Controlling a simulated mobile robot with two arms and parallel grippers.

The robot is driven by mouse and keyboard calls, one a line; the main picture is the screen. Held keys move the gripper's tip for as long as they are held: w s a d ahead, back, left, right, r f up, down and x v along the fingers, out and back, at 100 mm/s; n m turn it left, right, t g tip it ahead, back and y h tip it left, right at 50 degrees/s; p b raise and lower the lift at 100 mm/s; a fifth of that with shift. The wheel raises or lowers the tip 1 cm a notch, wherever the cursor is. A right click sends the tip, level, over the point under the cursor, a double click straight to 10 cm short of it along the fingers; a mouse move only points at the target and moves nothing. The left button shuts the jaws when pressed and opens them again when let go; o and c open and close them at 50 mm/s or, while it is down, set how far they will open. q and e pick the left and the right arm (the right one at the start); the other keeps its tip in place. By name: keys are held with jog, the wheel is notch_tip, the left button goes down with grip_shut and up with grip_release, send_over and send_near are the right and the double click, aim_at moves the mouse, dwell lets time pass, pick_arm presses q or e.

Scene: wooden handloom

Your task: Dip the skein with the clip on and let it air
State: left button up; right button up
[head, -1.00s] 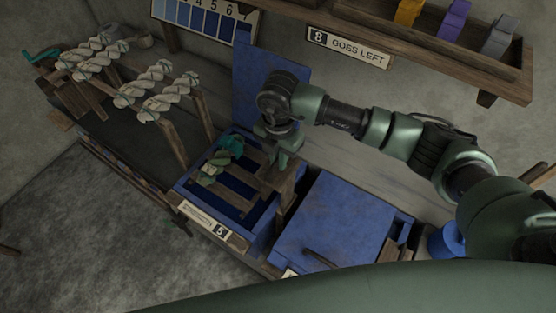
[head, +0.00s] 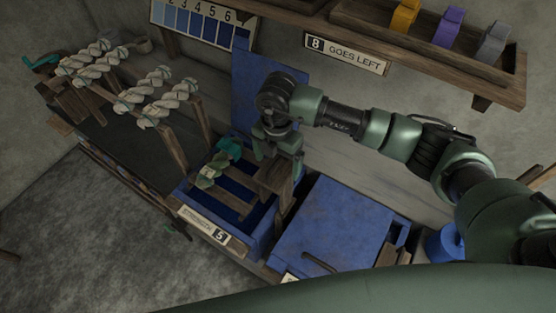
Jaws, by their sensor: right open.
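A blue vat (head: 262,236) marked 5 stands open in the middle, its lid (head: 262,85) upright behind it. Wooden slats lie across its opening. A skein (head: 207,176) with a teal clip (head: 229,148) at its upper end is at the vat's left side; how much of it is below the rim I cannot tell. My right gripper (head: 277,146) is open above the vat's back right part, by a wooden block (head: 275,178), apart from the skein. Whether its fingers touch the block is unclear. My left gripper is out of view.
Several pale twisted skeins (head: 158,96) hang on wooden rails at the left. A second vat with a shut blue lid (head: 325,225) stands to the right. A shelf above holds orange, purple and grey clips (head: 449,28). A sign (head: 346,53) reads "8 GOES LEFT".

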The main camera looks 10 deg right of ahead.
jog(key=shift+r+p, duration=2.2)
jog(key=shift+r, duration=1.4)
jog(key=shift+f, duration=0.1)
jog(key=shift+s, duration=0.1)
